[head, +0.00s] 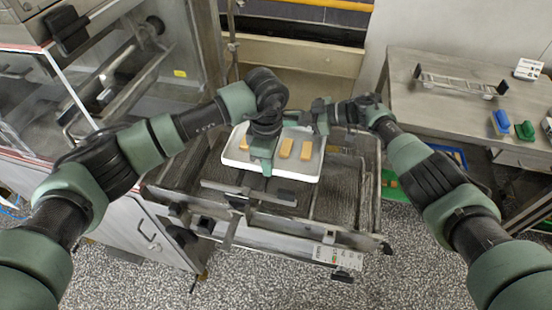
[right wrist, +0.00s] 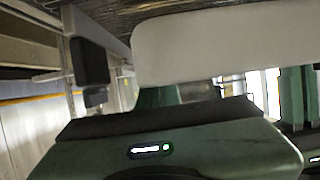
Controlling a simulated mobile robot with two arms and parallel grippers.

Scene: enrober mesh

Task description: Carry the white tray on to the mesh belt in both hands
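The white tray (head: 296,173) lies roughly level over the mesh belt (head: 334,203) in the head view. Several orange-brown bars (head: 286,148) lie in it. I cannot tell whether the tray rests on the belt or hangs just above it. My left gripper (head: 265,165) is over the left part of the tray, its green fingers pointing to the near rim. My right gripper (head: 321,118) is at the tray's far right corner. In the right wrist view the white tray wall (right wrist: 230,45) is close above the gripper body. The fingers' closure on the rim is hidden for both.
A side table (head: 430,110) at the right holds a wire rack (head: 460,84) and blue and green items (head: 501,122). A glass-fronted machine (head: 110,75) stands at the left. The belt's metal frame (head: 275,228) runs along the near side, with open speckled floor (head: 420,270) beyond.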

